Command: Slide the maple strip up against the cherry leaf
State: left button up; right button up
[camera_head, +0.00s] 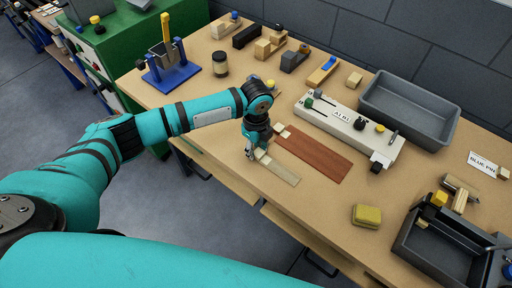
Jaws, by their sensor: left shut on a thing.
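The maple strip (283,174) is a pale, narrow piece lying flat on the bench. The cherry leaf (318,155) is a wider reddish-brown sheet lying flat to its right. The two run roughly parallel, with a narrow band of bench apparently showing between them. My left gripper (256,152) is shut on the maple strip at its upper-left end, where a small pale block shows. The fingertips are small and partly hidden by the gripper body. A similar small pale block (282,131) is at the cherry leaf's upper-left end. My right gripper is not in view.
A long pale fixture (345,128) stands behind the cherry leaf, with an empty grey tray (410,105) beyond it. A yellow block (367,215) lies toward the front right, near a dark bin (440,250). The bench's front edge (245,190) is close to the strip.

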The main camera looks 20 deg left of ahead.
pick_arm(q)
jog(key=shift+w+d, duration=0.1)
jog(key=shift+w, duration=0.1)
dwell(0.4)
jog(key=shift+w, duration=0.15)
jog(key=shift+w+d+b, duration=0.25)
jog(key=shift+w+b, duration=0.1)
jog(key=shift+w, duration=0.25)
jog(key=shift+w+d+b, duration=0.25)
jog(key=shift+w+b, duration=0.05)
jog(key=shift+w, duration=0.3)
jog(key=shift+w+d+b, duration=0.25)
jog(key=shift+w+b, duration=0.1)
jog(key=shift+w, duration=0.25)
jog(key=shift+w+d, duration=0.1)
jog(key=shift+w, duration=0.05)
jog(key=shift+w+d, duration=0.15)
jog(key=shift+w, duration=0.25)
dwell(0.6)
